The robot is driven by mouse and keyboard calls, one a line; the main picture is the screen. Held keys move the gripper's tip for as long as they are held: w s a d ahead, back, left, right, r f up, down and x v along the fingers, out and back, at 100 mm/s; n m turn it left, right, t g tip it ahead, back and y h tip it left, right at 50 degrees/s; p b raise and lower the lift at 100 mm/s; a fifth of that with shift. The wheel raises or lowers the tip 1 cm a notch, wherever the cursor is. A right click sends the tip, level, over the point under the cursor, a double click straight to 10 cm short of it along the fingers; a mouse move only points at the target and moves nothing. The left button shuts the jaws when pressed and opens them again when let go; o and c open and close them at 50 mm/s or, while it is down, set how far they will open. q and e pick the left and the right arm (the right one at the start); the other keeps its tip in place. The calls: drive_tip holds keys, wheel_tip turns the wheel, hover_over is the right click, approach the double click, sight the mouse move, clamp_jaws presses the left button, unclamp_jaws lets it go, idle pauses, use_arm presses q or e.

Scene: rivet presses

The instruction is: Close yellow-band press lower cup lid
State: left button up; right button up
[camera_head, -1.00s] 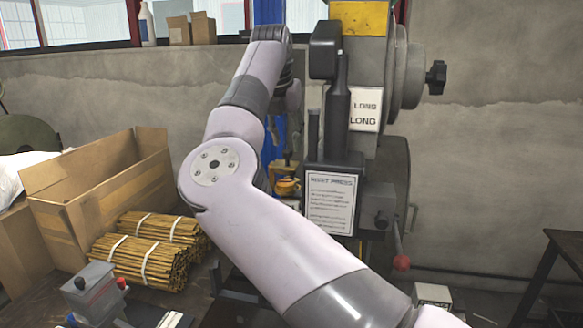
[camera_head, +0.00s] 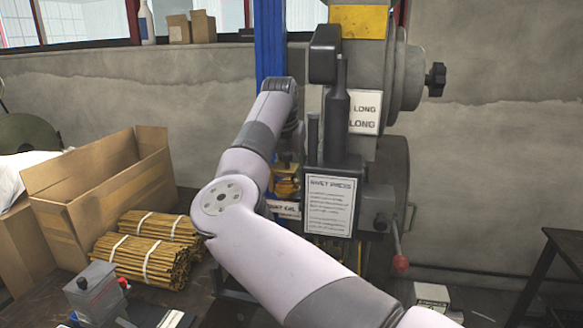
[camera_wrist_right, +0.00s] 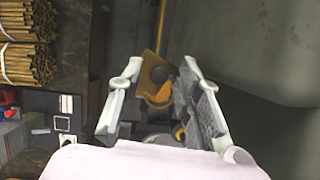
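The press with the yellow band (camera_head: 358,20) stands in the middle of the head view, with a "LONG" label on its front. A yellow-orange part (camera_head: 287,188) low on the press is partly hidden by my right arm. Whether the cup lid is open or shut is unclear. My left gripper is not in view.
A red-knobbed lever (camera_head: 400,262) sticks out at the press's right. An open cardboard box (camera_head: 100,190) and bundled sticks (camera_head: 155,258) lie on the bench at left. A dark table (camera_head: 562,250) stands at right. A blue post (camera_head: 269,45) rises behind my arm.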

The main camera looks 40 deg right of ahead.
clamp_jaws()
drive_tip(key=shift+r, duration=0.1)
idle(0.4)
drive_tip(key=m+p, duration=0.1)
drive_tip(key=m+g+p, duration=0.1)
drive_tip(key=m, duration=0.1)
drive_tip(key=shift+s+a+r+m+h, duration=0.1)
drive_tip(key=shift+s+a+m+h, duration=0.1)
drive_tip(key=shift+s+m+h, duration=0.15)
drive_tip(key=m+g+p, duration=0.1)
drive_tip(key=s+m+p, duration=0.1)
drive_tip(key=m, duration=0.1)
drive_tip(key=shift+a+m+g+p, duration=0.2)
drive_tip(key=shift+m+g+p, duration=0.05)
drive_tip(key=shift+g+p, duration=0.15)
drive_tip(key=m+p, duration=0.1)
drive_tip(key=m, duration=0.1)
drive_tip(key=m+g+p, duration=0.1)
drive_tip(key=shift+s+a+m, duration=0.2)
drive_tip(key=shift+a+m, duration=0.2)
drive_tip(key=shift+a+m+g+p, duration=0.2)
drive_tip(key=shift+m+g+p, duration=0.3)
drive_tip(key=shift+m+p, duration=0.25)
drive_tip(key=shift+m+y, duration=0.25)
drive_tip(key=shift+y, duration=0.2)
drive_tip(key=shift+o, duration=0.7)
unclamp_jaws()
